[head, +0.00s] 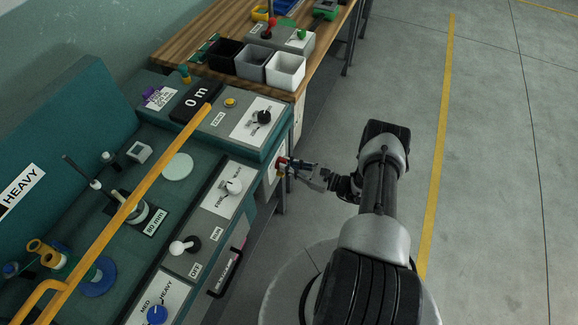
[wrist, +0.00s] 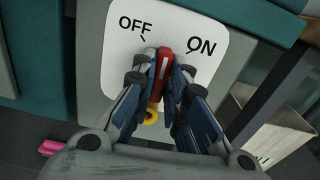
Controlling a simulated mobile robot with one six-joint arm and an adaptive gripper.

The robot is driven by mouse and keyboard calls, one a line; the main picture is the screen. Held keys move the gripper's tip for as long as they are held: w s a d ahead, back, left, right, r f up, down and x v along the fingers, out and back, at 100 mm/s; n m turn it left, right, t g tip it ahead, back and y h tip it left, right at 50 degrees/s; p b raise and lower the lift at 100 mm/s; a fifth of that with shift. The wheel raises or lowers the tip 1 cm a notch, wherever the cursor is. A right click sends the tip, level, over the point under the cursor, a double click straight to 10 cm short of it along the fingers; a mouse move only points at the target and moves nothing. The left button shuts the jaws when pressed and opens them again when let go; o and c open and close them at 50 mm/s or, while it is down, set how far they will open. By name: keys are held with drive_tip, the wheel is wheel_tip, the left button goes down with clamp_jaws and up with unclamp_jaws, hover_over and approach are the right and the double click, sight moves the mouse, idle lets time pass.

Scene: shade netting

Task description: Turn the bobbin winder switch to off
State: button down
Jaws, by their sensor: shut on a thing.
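The bobbin winder switch is a red handle (wrist: 164,66) with a white line, in front of a white plate (wrist: 113,60) marked OFF at left and ON at right. Its upper end lies between the two marks. A yellow part (wrist: 151,113) shows below it, partly hidden by a finger. In the head view the red handle (head: 283,160) is small, on the machine's right end face. My gripper (wrist: 163,75) is shut on the red handle, one finger on each side; it also shows in the head view (head: 288,166).
The teal machine (head: 130,170) fills the left, with other knobs and an orange bar (head: 130,205) across it. A wooden bench (head: 195,45) with bins stands behind. A pink handle (wrist: 54,146) lies low in the wrist view. The floor at right is clear.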

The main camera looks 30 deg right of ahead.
drive_tip(key=shift+n, duration=4.1)
drive_tip(key=c, duration=1.6)
unclamp_jaws()
drive_tip(key=shift+s, duration=0.1)
drive_tip(key=v, duration=1.1)
drive_tip(key=shift+s+d, duration=0.25)
drive_tip(key=shift+s, duration=0.1)
